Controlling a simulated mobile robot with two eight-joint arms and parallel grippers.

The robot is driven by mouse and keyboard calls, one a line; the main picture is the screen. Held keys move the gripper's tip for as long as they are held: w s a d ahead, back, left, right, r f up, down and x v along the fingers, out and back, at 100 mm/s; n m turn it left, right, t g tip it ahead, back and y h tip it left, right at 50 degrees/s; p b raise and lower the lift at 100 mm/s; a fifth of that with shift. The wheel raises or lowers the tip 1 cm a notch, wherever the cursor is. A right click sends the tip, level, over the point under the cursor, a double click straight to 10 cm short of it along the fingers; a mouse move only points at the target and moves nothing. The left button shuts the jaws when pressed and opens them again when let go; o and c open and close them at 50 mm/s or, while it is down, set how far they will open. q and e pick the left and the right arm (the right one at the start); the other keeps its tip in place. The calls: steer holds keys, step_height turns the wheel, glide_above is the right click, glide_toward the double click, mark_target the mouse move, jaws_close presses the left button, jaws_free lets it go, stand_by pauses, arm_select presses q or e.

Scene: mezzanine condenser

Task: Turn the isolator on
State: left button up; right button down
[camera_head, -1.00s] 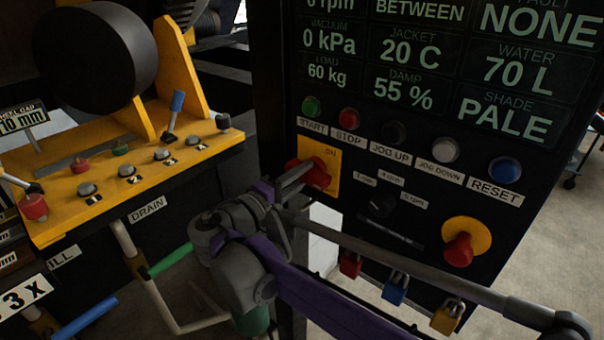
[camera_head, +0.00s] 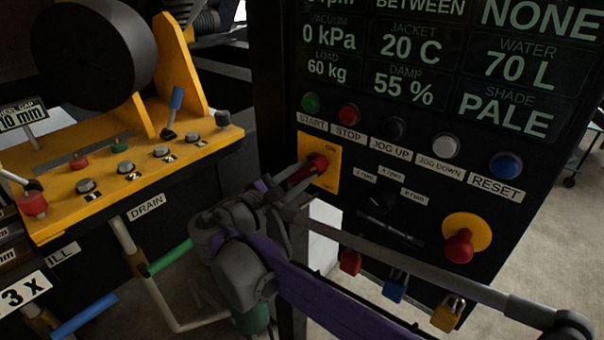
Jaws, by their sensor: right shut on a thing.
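The isolator is a red rotary handle (camera_head: 319,164) on a yellow plate (camera_head: 332,180), on the black control panel below the START and STOP buttons. ON is printed at the plate's top; a label at its lower corner is too small to read. The handle slants up to the right, its right end towards the ON side. My right gripper (camera_head: 302,180) reaches up from below and is shut on the red handle. Its fingers and wrist hide part of the handle and the plate's left side. My left gripper is not in view.
A red emergency knob (camera_head: 459,246) sits on a yellow disc to the right. Red, blue and yellow padlocks (camera_head: 396,287) hang along the panel's lower edge. A yellow machine console (camera_head: 140,175) with buttons and levers stands at the left.

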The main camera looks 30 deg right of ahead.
steer(key=shift+n, duration=0.3)
stand_by(0.4)
steer(key=c, duration=0.6)
jaws_free()
steer(key=shift+c, duration=0.2)
steer(key=b+v, duration=0.1)
steer(key=v, duration=0.9)
steer(key=shift+s+a, duration=0.2)
steer(key=shift+a, duration=0.15)
steer(key=shift+f, duration=0.1)
